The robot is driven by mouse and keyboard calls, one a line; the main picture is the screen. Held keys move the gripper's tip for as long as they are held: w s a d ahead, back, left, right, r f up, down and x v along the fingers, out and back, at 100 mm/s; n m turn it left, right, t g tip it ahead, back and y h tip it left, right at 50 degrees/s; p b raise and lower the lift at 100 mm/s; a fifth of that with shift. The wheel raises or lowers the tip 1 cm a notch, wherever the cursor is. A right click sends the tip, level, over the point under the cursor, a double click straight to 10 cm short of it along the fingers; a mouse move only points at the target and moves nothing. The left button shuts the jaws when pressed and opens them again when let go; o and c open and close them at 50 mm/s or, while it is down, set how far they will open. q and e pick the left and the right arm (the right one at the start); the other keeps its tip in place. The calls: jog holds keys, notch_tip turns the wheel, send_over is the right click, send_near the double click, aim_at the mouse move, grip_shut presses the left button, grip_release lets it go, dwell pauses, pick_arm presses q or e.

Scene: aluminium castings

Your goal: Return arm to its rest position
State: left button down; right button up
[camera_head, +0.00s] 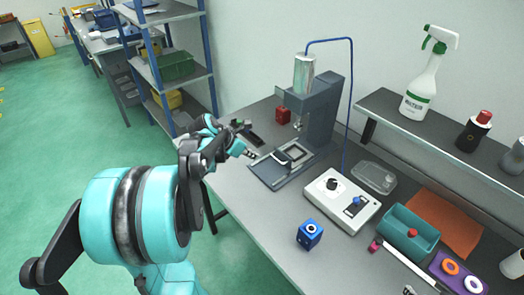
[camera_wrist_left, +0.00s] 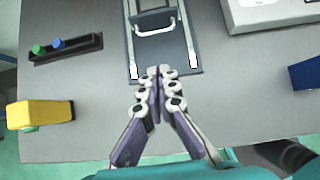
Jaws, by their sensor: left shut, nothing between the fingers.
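My left arm comes in from the left in the head view, bent, with its teal and black links over the floor. My left gripper (camera_head: 252,154) is at the table's left edge, beside the base of the press (camera_head: 270,174). In the left wrist view my gripper (camera_wrist_left: 160,72) has its fingers together with nothing between them. The fingertips appear close to the near edge of the press base (camera_wrist_left: 185,74); I cannot tell whether they touch it. My right gripper does not show.
A white control box (camera_head: 342,200), a blue cube (camera_head: 309,234) and a teal tray (camera_head: 408,232) stand on the table. In the left wrist view, a yellow object (camera_wrist_left: 40,115) and a black holder (camera_wrist_left: 65,49) lie left. A shelf unit (camera_head: 180,80) stands behind; green floor is open at left.

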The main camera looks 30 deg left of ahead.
pick_arm(q)
jog(key=shift+r, duration=0.15)
jog(key=s+d+m+y, duration=0.1)
jog(key=s+d+m, duration=0.7)
jog(key=m, duration=0.8)
jog(key=s+d+m+y, duration=0.1)
jog(key=s+d+m, duration=0.8)
jog(key=d+m, duration=0.6)
jog(key=shift+s+m, duration=0.2)
jog(key=shift+m, duration=0.6)
